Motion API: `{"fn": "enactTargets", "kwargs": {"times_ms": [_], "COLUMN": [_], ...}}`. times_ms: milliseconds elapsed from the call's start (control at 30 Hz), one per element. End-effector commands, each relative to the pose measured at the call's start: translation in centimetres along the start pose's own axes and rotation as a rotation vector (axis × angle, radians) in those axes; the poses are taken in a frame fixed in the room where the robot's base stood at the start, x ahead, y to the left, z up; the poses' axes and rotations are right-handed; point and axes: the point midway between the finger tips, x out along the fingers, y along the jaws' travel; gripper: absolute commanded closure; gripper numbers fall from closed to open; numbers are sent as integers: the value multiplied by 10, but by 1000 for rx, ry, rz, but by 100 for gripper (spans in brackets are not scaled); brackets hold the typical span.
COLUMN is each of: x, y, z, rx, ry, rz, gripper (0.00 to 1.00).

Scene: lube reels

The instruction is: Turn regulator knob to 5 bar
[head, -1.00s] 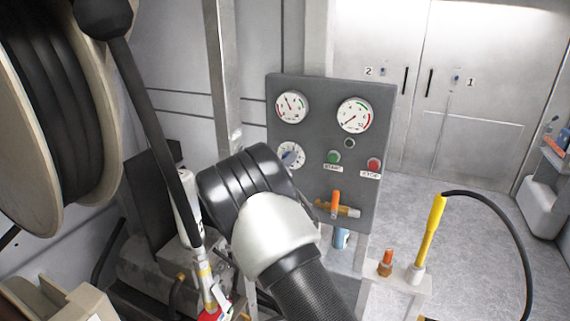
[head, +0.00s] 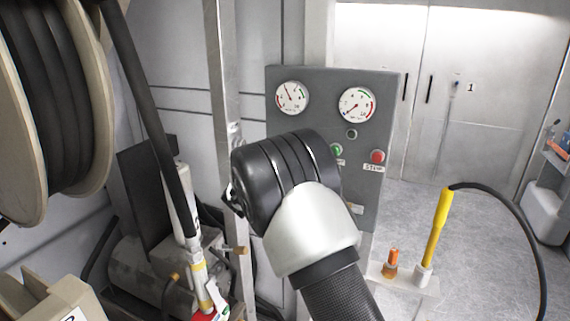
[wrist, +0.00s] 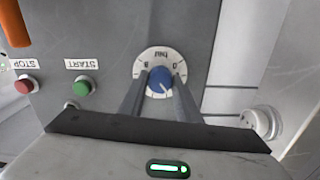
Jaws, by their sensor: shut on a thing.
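The regulator knob (wrist: 160,79) is blue and sits on a white round dial marked "bar" on the grey panel. It shows upside down in the wrist view. My gripper (wrist: 161,84) is shut on the knob, one finger on each side. I cannot read the knob's exact setting. In the head view my arm hides the knob and its dial. The left gauge (head: 292,97) has its needle pointing to the upper left. The right gauge (head: 357,105) has its needle pointing to the lower left.
The green START button (wrist: 81,88) and red STOP button (wrist: 25,85) are beside the dial. An orange handle (wrist: 14,22) is at the wrist view's corner. A metal post (head: 222,80) stands left of the panel. A hose reel (head: 85,110) fills the far left.

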Motion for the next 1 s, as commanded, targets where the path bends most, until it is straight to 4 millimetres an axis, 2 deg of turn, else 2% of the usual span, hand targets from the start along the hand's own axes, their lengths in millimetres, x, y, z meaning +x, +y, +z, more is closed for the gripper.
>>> {"fn": "enactTargets", "kwargs": {"times_ms": [33,600,1000], "x": [0,0,0], "y": [1,1,0], "z": [5,5,3], "rx": [47,586,873], "ry": [-1,-1,-2], "rz": [1,1,0], "gripper": [92,92,92]}}
